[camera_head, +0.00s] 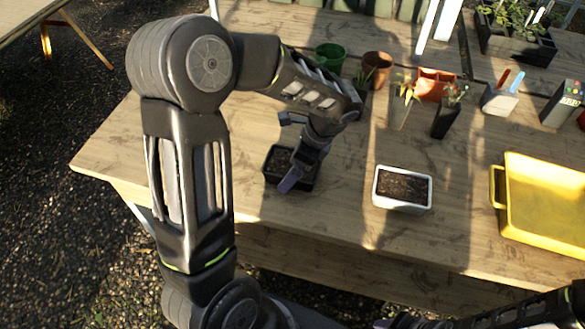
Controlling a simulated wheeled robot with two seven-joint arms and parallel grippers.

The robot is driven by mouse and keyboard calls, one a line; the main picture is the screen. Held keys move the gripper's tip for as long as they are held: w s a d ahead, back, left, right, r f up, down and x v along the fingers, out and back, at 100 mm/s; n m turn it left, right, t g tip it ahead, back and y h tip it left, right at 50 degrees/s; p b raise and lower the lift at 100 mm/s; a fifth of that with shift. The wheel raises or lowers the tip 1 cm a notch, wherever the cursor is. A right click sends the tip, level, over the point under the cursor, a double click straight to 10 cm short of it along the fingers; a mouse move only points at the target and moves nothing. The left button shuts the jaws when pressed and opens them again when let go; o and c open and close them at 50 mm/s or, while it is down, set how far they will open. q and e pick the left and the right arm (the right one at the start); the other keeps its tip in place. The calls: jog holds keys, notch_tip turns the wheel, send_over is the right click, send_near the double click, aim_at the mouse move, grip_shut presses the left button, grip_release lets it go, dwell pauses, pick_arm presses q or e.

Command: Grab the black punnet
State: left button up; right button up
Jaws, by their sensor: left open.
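The black punnet (275,166) sits on the wooden table near its front left edge, with dark soil in it. My left gripper (290,150) is over the punnet with its fingers spread apart. One finger is beyond the punnet's far side, and the other crosses in front of its near right part, hiding some of it. I cannot tell whether the fingers touch the punnet. Part of my right arm shows at the bottom right, with its gripper end (398,322) cut off by the frame edge.
A white punnet (379,190) of soil stands to the right, and a yellow tray (497,205) at the far right. Behind are a green pot (330,57), a terracotta pot (378,68) and small potted plants (447,118). The table between the two punnets is clear.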

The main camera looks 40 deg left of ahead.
dwell(0.3)
pick_arm(q)
jog(key=c, duration=1.6)
jog(key=shift+o, duration=0.2)
notch_tip(320, 180, up, 10)
jog(key=shift+r, duration=0.25)
